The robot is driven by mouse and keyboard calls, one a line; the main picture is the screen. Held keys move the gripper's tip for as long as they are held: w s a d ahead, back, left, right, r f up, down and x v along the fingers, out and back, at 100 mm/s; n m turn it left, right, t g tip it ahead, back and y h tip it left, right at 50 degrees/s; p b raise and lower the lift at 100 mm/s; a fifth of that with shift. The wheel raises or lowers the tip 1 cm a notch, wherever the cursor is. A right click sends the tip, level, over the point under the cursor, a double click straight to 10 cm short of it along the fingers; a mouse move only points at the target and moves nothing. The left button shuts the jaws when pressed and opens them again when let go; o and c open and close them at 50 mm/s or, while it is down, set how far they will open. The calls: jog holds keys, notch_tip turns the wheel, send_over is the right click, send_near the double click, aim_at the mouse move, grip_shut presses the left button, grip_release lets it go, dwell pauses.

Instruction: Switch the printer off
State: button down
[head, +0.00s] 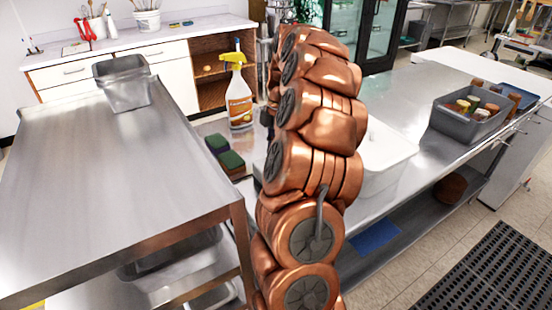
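No printer can be made out in the head view. My copper-coloured arm rises through the middle of the picture and covers part of the counter behind it. My gripper cannot be made out; the far end of the arm is at the top, and what lies behind it is hidden.
A steel table (110,190) with a grey bin (122,84) stands at left. A spray bottle (239,95) and green-topped sponges (231,162) are left of my arm. A white basin (385,165) and a grey crate of jars (462,133) are right. A black mat (490,275) covers floor.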

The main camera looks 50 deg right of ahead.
jog(key=shift+f+b, duration=0.55)
jog(key=shift+f, duration=0.6)
dwell(0.9)
jog(key=shift+r+p, duration=0.9)
jog(key=shift+r, duration=2.65)
